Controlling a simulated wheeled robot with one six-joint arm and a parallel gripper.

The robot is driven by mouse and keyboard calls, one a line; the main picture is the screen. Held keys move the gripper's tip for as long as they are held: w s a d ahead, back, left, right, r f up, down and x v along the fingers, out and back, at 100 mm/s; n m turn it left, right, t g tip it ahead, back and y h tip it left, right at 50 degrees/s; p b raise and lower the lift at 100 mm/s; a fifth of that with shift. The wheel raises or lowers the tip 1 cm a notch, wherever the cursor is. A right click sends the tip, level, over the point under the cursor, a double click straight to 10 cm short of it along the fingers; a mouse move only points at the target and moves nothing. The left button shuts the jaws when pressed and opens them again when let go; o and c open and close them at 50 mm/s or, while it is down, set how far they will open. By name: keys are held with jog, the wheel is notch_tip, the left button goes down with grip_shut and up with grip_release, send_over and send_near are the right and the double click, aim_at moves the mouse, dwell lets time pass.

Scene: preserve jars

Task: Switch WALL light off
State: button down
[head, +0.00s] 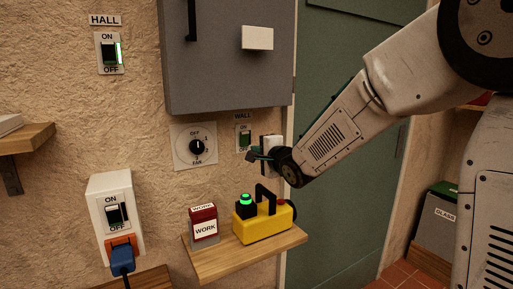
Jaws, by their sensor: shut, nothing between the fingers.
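The WALL switch (244,137) is a small pale plate with a dark green rocker on the wall, under a WALL label (243,116). ON is printed above its rocker. The rocker's exact tilt is too small to tell. My gripper (252,155) is shut and empty, with its dark fingertips at the lower right of this switch. They cover part of the plate's lower edge. I cannot tell whether they touch it.
A grey cabinet (225,65) hangs just above. A fan dial (196,146) is left of the switch. Below, a wooden shelf (210,266) holds a yellow box with a handle (262,224) and a red-and-white WORK block (204,226). A HALL switch (109,53) is upper left.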

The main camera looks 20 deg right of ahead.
jog(key=s+d+f, duration=0.1)
jog(key=s+d, duration=0.1)
jog(key=s, duration=0.7)
jog(key=shift+f, duration=0.2)
jog(key=shift+s, duration=0.1)
jog(key=s+d+f+n+g+h, duration=0.55)
jog(key=s+f+n+g, duration=0.25)
jog(key=s+f, duration=0.2)
jog(key=s+a+r+n+g, duration=0.1)
jog(key=s+r+n+g, duration=0.1)
jog(key=s, duration=1)
jog(key=s+a+r+n+g+y, duration=0.1)
jog(key=s+n+g, duration=0.4)
jog(key=s, duration=0.8)
jog(key=shift+a+r, duration=0.15)
jog(key=shift+r, duration=0.35)
